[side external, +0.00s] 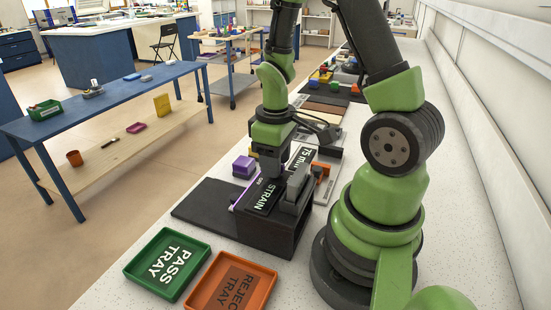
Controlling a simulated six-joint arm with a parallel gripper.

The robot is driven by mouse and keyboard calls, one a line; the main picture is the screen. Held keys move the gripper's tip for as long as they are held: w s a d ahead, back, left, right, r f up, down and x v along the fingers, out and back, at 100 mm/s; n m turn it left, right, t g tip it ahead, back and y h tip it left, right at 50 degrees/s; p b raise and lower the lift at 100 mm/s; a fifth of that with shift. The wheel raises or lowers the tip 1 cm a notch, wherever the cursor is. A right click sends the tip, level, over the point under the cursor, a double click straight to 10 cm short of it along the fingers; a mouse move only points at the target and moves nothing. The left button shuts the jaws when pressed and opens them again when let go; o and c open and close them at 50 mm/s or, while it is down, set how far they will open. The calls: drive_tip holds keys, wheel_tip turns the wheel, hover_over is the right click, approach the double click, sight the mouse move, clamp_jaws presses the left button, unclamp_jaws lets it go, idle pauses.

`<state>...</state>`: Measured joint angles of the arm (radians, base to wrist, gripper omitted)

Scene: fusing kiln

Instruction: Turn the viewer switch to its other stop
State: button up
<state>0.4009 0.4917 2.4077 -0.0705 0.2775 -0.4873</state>
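The viewer is a black box (272,238) with a label reading "STRAIN" on its top, standing on the bench in front of my arm. A grey upright part (296,188) rises from its right side. My gripper (270,172) points down at the far end of the viewer's top, close above or touching it. The fingertips are small and dark against the dark box, so I cannot see whether they are open or shut. I cannot make out the switch or its stop; it may be hidden by my gripper.
A green pass tray (138,281) and an orange reject tray (202,302) lie in front, both without visible pieces. A dark mat (194,212) lies left of the viewer. A purple block (243,165) and an orange-edged part (323,172) are close to my gripper.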

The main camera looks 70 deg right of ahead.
wheel_tip(320, 180, up, 10)
idle(0.6)
